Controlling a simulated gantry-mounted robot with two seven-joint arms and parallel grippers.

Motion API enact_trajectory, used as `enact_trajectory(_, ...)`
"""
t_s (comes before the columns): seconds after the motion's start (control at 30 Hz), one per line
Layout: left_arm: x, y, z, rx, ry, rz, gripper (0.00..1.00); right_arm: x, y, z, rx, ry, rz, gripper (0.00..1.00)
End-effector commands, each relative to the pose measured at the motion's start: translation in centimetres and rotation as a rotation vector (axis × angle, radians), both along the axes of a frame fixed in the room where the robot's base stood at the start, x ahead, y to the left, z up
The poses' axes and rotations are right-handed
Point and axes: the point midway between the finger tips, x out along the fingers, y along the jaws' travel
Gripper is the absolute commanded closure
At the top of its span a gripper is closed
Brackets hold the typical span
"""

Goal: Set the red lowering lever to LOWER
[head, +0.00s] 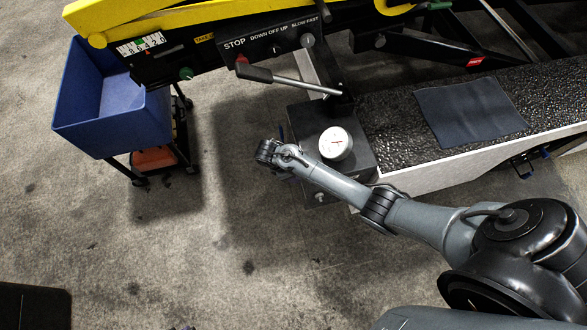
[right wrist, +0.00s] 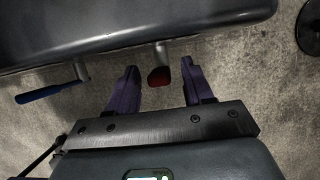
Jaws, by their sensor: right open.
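The red lowering lever (right wrist: 159,78) shows in the right wrist view as a red grip on a short metal stem below a dark housing. My right gripper (right wrist: 160,68) is open, with one purple finger on each side of the red grip and gaps on both sides. Whether the fingers touch it in depth I cannot tell. In the head view my right gripper (head: 268,152) is beside the left side of the black pump box (head: 305,117), which has a round white gauge (head: 335,143) on top. The red lever is hidden there. My left gripper is not in view.
A blue-handled lever (right wrist: 50,92) sits left of the red one. The loader's control panel (head: 270,45) and a metal lever (head: 300,85) are above the box. A cart with a blue bin (head: 85,125) stands left. The floor between is clear.

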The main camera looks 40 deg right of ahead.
Motion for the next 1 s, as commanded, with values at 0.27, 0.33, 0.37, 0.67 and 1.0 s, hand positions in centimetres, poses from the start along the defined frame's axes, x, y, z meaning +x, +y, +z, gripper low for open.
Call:
enact_trajectory(0.27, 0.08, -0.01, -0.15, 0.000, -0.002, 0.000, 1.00, -0.20, -0.37, -0.98, 0.000, 0.000, 0.000, 0.49)
enact_trajectory(0.33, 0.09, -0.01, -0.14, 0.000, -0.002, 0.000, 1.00, -0.20, -0.37, -0.98, 0.000, -0.001, 0.000, 0.49)
enact_trajectory(0.37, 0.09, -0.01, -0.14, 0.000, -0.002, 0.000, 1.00, -0.20, -0.37, -0.98, 0.000, -0.001, 0.000, 0.49)
enact_trajectory(0.67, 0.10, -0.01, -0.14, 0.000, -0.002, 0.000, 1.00, -0.20, -0.37, -0.96, 0.000, -0.001, 0.000, 0.80)
enact_trajectory(1.0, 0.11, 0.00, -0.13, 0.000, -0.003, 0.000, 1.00, -0.20, -0.36, -0.94, 0.000, -0.001, 0.000, 1.00)
